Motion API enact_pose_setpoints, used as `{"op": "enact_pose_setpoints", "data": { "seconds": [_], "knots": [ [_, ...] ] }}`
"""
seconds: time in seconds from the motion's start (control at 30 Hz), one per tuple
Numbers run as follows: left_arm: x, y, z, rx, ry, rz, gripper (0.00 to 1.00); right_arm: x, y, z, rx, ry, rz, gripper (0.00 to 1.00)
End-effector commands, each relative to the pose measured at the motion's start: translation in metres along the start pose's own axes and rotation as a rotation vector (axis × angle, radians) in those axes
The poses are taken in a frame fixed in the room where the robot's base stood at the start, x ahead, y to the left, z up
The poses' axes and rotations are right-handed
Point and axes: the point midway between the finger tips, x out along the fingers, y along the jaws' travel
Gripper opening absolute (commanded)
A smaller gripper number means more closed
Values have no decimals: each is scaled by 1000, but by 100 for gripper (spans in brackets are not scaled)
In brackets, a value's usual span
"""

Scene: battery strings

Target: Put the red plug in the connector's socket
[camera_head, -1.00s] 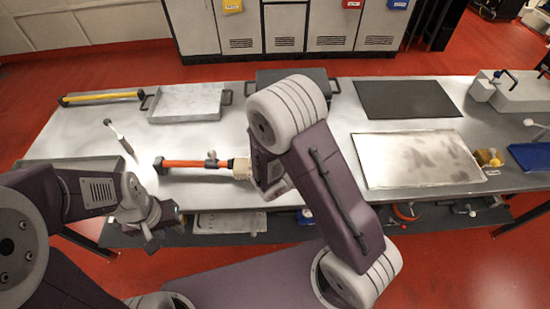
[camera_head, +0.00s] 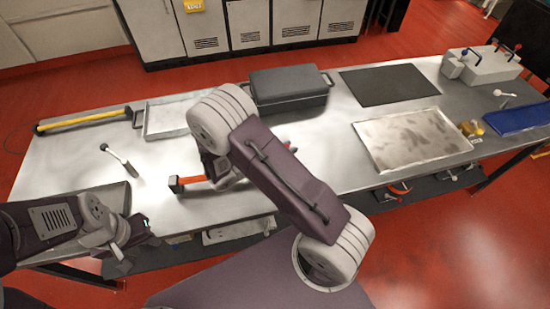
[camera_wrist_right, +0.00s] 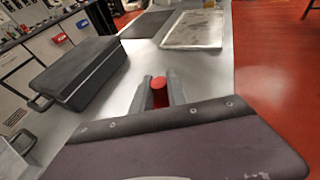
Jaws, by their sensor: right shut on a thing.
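The red plug (camera_wrist_right: 159,84) shows its round red end in the right wrist view. It sits between the two grey fingers of my right gripper (camera_wrist_right: 161,92), which is shut on it. A grey block (camera_head: 485,66) with a blue-tipped and a red-tipped black part stands at the back right. I cannot tell whether it is the connector, and no socket is clearly visible.
On the metal table (camera_head: 320,130) are a dark lidded case (camera_head: 290,90), a black mat (camera_head: 390,84), a stained tray (camera_head: 365,143), a yellow bar (camera_head: 85,120) and a hammer-like tool (camera_head: 120,158). An orange bar (camera_head: 192,180) lies partly behind my right arm.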

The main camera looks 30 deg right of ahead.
Motion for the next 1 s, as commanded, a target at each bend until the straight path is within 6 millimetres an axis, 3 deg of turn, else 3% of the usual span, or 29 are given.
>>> {"op": "enact_pose_setpoints", "data": {
  "seconds": [0.2,0.37,0.57,0.97,1.0],
  "knots": [
    [-2,0,0,0,0,0,36,-13,25,-26,0,0,-1,0],
    [-2,0,0,0,0,0,36,-12,26,-31,-1,0,-2,0],
    [-4,0,0,0,0,0,36,-1,26,-61,-3,-2,-2,0],
    [1,0,0,0,0,0,36,2,26,-69,0,0,-1,0],
    [-1,0,0,0,0,0,36,1,26,-68,0,0,-1,27]
  ]
}}
